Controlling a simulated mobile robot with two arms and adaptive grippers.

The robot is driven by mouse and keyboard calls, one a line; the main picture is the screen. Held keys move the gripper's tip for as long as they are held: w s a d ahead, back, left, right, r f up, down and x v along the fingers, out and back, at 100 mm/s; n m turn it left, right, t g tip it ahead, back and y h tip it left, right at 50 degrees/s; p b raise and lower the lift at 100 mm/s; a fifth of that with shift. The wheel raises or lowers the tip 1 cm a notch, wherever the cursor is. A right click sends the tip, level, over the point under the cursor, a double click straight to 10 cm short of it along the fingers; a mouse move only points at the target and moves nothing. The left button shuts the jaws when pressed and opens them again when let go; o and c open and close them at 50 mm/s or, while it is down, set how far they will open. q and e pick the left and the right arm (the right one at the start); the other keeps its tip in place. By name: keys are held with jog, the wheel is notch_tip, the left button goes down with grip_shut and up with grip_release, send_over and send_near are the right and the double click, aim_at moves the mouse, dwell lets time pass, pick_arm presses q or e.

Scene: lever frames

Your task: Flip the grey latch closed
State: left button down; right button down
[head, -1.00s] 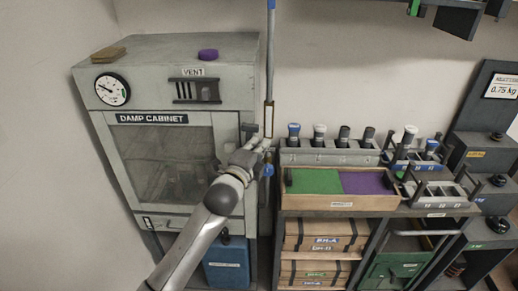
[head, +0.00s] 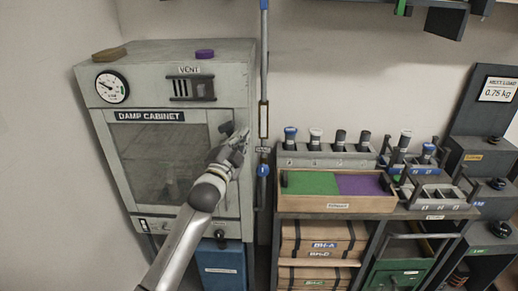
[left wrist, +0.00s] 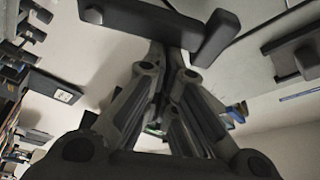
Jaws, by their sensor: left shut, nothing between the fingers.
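The grey latch (head: 227,128) is a small dark grey piece at the right edge of the damp cabinet's door (head: 155,160). My left gripper (head: 243,136) is shut and empty, just right of the latch and slightly lower in the head view. In the left wrist view a dark grey bar with a short thick end (left wrist: 216,38), which looks like the latch, lies just beyond the shut fingertips (left wrist: 168,50). I cannot tell whether they touch. My forearm hides part of the cabinet's lower right. My right gripper is not in view.
The cabinet (head: 240,80) has a gauge (head: 112,87) and a vent slider (head: 192,88). A thin vertical pole (head: 264,100) stands right of my gripper. Further right is a bench with a green and purple tray (head: 336,203) and several knobbed holders. The cabinet door's front is mostly clear.

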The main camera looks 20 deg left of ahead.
aim_at(230, 135)
pick_arm(q)
jog(key=a+n+y+b, duration=0.1)
jog(key=n, duration=0.1)
jog(key=a+f+n+b, duration=0.1)
jog(key=n, duration=0.1)
jog(key=s+a+n+t+y+b, duration=0.1)
jog(key=n, duration=0.2)
jog(key=shift+a+f+y, duration=0.15)
jog(key=shift+y, duration=0.15)
jog(key=n+y, duration=0.1)
jog(key=n, duration=0.1)
jog(key=a+f+n+b, duration=0.1)
jog(key=n, duration=0.1)
jog(key=a+f+n+y, duration=0.1)
jog(key=n, duration=0.1)
jog(key=shift+s+a+y+b, duration=0.1)
jog(key=shift+s+y+b, duration=0.2)
jog(key=shift+f, duration=0.1)
